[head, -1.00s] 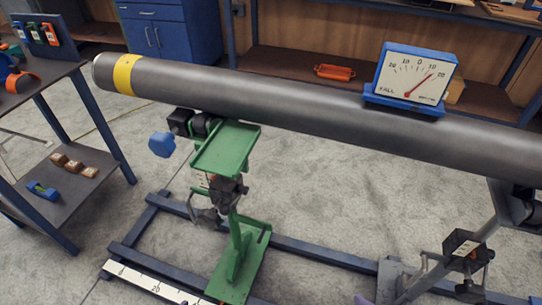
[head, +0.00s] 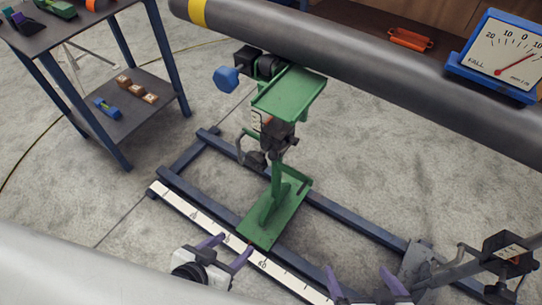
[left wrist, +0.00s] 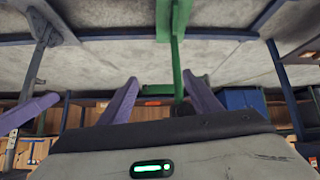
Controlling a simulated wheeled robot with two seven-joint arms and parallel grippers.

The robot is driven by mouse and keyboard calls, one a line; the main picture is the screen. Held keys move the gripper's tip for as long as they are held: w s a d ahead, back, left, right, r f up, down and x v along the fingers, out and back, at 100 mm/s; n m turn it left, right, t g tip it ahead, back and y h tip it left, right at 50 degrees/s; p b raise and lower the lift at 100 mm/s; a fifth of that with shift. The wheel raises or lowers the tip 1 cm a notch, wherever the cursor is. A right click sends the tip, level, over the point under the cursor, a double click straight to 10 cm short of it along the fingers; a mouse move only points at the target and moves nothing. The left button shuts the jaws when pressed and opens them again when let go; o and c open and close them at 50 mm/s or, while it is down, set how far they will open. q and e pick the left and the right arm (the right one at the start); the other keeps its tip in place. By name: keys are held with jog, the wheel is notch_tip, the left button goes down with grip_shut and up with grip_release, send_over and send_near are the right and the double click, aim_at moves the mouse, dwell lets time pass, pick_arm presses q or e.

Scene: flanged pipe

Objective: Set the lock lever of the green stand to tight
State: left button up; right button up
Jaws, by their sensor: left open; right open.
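The green stand (head: 275,205) stands on the dark blue floor frame, its green tray (head: 290,95) just under the grey pipe (head: 375,65). A dark clamp block (head: 277,132) sits on its post. A grey bent handle (head: 241,146) sticks out left of the block; I cannot tell its setting. My left gripper (head: 226,249), with purple fingers, is open and empty, low and in front of the stand's foot. In the left wrist view the green post (left wrist: 178,50) shows beyond the open fingers (left wrist: 162,97). My right gripper (head: 364,284) is open and empty at the bottom, right of the stand.
A blue hexagonal knob (head: 226,78) is left of the tray. A second, grey stand (head: 425,268) is at the lower right. A white ruler strip (head: 205,218) runs along the frame. A dial gauge (head: 505,55) sits on the pipe. A shelf table (head: 125,125) is at left.

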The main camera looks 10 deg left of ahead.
pick_arm(q)
jog(key=w+r+t, duration=0.1)
jog(key=w+r, duration=0.1)
jog(key=w+r+t, duration=0.1)
jog(key=w+r, duration=0.1)
jog(key=w, duration=0.1)
jog(key=w+r+m, duration=0.1)
jog(key=w+r, duration=0.1)
jog(key=w, duration=0.1)
jog(key=shift+a+r+t+p, duration=0.15)
jog(key=shift+r+t+p, duration=0.15)
jog(key=shift+r+t, duration=0.1)
jog(key=c, duration=1.1)
jog(key=w+r+t+h, duration=0.1)
jog(key=w+r, duration=0.1)
jog(key=r, duration=0.1)
jog(key=w+d+r+m+t+h, duration=0.1)
jog(key=w+r, duration=0.1)
jog(key=r, duration=0.1)
jog(key=w+d+r+m, duration=0.1)
jog(key=w+r, duration=0.1)
jog(key=r, duration=0.1)
jog(key=shift+w+r+t+h, duration=0.25)
jog(key=shift+w+t+h, duration=0.05)
jog(key=shift+t+h, duration=0.1)
grip_shut()
jog(key=shift+w+d+r, duration=0.2)
jog(key=shift+d+r, duration=0.05)
jog(key=shift+r, duration=0.2)
